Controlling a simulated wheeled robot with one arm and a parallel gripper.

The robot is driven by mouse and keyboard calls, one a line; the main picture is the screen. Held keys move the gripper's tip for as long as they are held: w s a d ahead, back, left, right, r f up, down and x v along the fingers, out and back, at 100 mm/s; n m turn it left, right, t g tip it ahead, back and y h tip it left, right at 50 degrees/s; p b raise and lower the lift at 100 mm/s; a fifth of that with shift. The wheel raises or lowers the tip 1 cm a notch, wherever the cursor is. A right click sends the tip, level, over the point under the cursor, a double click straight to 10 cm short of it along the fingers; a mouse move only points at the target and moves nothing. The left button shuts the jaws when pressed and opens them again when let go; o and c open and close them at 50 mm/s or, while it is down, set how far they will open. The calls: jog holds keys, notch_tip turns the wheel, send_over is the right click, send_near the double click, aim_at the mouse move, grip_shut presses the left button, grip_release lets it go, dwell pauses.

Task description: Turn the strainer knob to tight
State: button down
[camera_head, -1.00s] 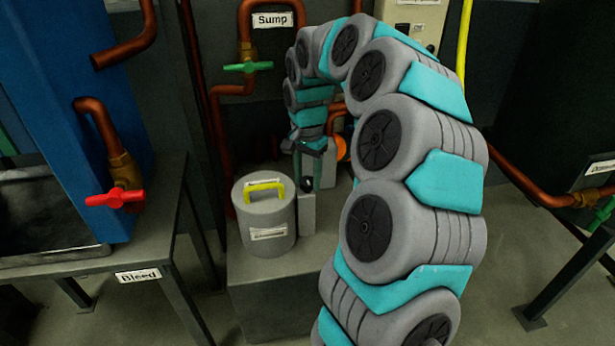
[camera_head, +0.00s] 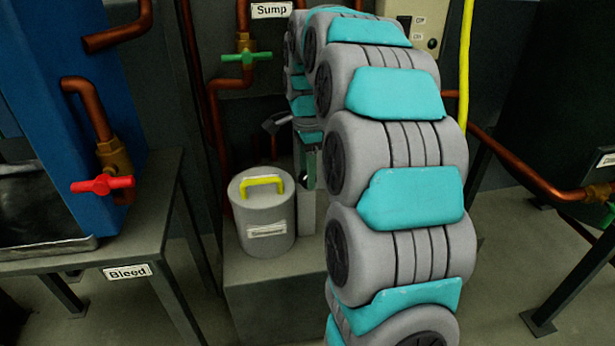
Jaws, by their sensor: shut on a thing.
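The strainer (camera_head: 266,222) is a grey cylinder with a label on its front and a yellow handle (camera_head: 263,180) on its lid. It stands upright on a grey block. A narrow grey post (camera_head: 306,212) stands beside it on the right. My gripper (camera_head: 309,168) points down at the top of this post, just right of the strainer. It is shut on a small dark part there, which looks like the strainer knob. My arm hides much of the gripper and the knob, so the knob's setting cannot be read.
A red-handled valve (camera_head: 103,184) sits over the table labelled Bleed (camera_head: 128,272) at left. A green-handled valve (camera_head: 246,57) is on the copper pipe under the Sump sign (camera_head: 271,10). A control box (camera_head: 416,22) is behind my arm.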

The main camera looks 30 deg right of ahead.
jog(key=m+p, duration=0.1)
jog(key=m, duration=0.3)
jog(key=shift+r+m, duration=0.1)
jog(key=shift+m, duration=0.2)
jog(key=m+p, duration=0.2)
jog(key=m, duration=0.2)
dwell(0.3)
jog(key=c, duration=0.6)
grip_release()
jog(key=shift+r, duration=3.85)
